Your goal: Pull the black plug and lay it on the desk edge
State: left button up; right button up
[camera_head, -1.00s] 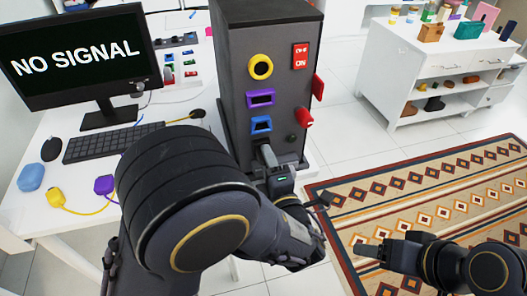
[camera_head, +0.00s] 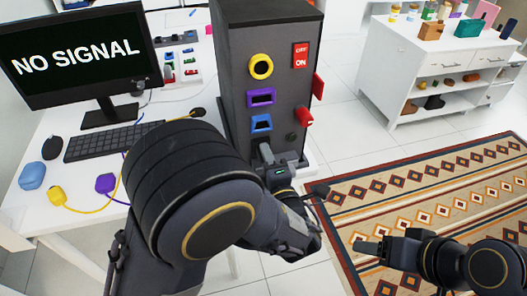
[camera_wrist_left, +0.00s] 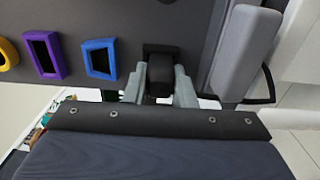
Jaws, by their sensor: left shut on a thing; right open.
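The black plug (camera_wrist_left: 160,76) sits at the dark socket below the blue-framed port on the front of the dark grey tower. My left gripper (camera_wrist_left: 160,84) is shut on the plug, one finger on each side of it. In the head view my left gripper (camera_head: 265,153) is at the lower front of the tower (camera_head: 232,60), and its fingers hide most of the plug there. Whether the plug is fully seated I cannot tell. The white desk (camera_head: 25,205) is on the left. My right gripper (camera_head: 368,247) is open and empty above the rug.
On the desk are a monitor (camera_head: 75,50), keyboard (camera_head: 105,142), black mouse (camera_head: 52,147), blue rounded object (camera_head: 32,176), yellow plug (camera_head: 57,195) and purple plug (camera_head: 105,183). The tower has a red switch (camera_head: 301,55) and red knob (camera_head: 304,117). A patterned rug (camera_head: 430,200) lies right.

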pick_arm(q)
grip_shut()
jog(key=shift+p+v, duration=0.8)
jog(key=shift+v, duration=0.45)
dwell(0.8)
jog(key=shift+p+v, duration=0.7)
jog(key=shift+v, duration=1.3)
